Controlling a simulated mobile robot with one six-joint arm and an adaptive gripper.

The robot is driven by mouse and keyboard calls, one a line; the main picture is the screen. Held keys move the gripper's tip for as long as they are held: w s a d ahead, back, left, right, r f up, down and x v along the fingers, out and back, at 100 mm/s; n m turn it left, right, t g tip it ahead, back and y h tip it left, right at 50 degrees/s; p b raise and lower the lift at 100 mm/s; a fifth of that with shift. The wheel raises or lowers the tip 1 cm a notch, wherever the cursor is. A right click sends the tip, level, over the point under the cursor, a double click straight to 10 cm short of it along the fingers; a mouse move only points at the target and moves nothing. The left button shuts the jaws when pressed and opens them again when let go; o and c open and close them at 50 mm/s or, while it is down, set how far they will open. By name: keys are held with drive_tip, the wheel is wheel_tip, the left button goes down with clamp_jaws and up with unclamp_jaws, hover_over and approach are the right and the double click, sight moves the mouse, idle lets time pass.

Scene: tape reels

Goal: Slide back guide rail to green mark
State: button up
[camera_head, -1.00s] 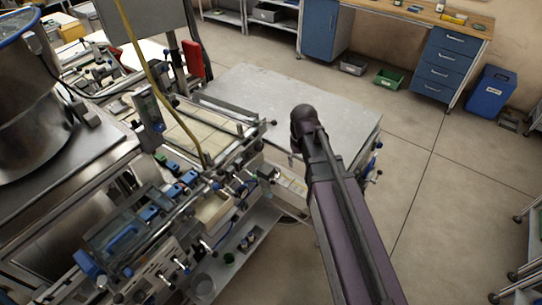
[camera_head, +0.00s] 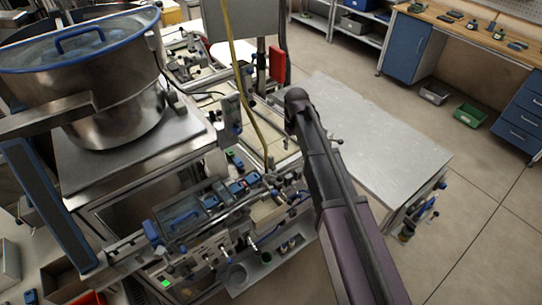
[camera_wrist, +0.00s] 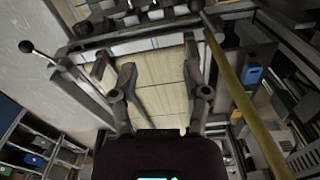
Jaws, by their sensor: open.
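My gripper (camera_wrist: 160,78) is open and empty in the wrist view, its two fingers spread above a pale beige panelled bed (camera_wrist: 163,98). A dark bar (camera_wrist: 135,32), which looks like a guide rail, crosses the far side of the bed, with a pale strip (camera_wrist: 135,47) along it. The bar lies beyond the fingertips, and I see no clear contact. I cannot tell for certain that it is the back rail. I cannot make out a green mark on the rail. In the head view my arm hides the gripper and part of the machine bed.
A yellow hose (camera_wrist: 236,92) hangs close right of the gripper; it also shows in the head view (camera_head: 236,75). A ball-ended lever (camera_wrist: 27,46) sticks out at left. A steel vessel (camera_head: 110,95) stands left; a bare grey table (camera_head: 375,130) lies right of the machine.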

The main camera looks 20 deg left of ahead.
drive_tip(key=r+n+p, duration=0.1)
drive_tip(key=r+n, duration=0.1)
hover_over(271, 156)
drive_tip(key=shift+s+f, duration=0.1)
drive_tip(key=shift+s, duration=0.05)
drive_tip(key=shift+f, duration=0.2)
wheel_tip(271, 156, down, 13)
drive_tip(key=b, duration=1.3)
drive_tip(key=shift+f+b, duration=0.2)
drive_tip(key=shift+b, duration=0.15)
clamp_jaws()
